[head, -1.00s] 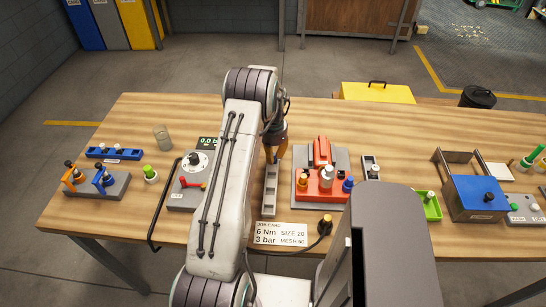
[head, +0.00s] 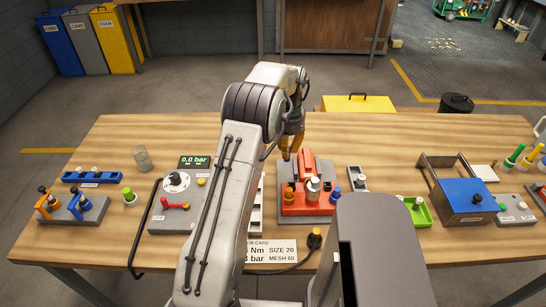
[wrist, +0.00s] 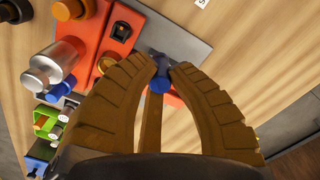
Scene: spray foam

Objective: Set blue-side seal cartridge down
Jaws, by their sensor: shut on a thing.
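My gripper (wrist: 163,70) is shut on a small blue cartridge (wrist: 158,78), which shows between the fingertips in the wrist view. In the head view my gripper (head: 290,153) hangs at the back left of the red fixture (head: 306,207), and I cannot make out the cartridge there. The red fixture on its grey plate also shows in the wrist view (wrist: 109,47), beside and beneath the fingers. It carries a silver bottle (head: 313,190), an orange cap (head: 289,197) and a blue cap (head: 335,197). Whether the cartridge touches anything is unclear.
A pale slotted rack (head: 257,215) is partly hidden behind my arm. A gauge box (head: 174,205) stands left of it. A small grey rack (head: 357,179), a green tray (head: 419,212) and a blue box (head: 467,200) stand to the right. Bare wood lies behind the fixture.

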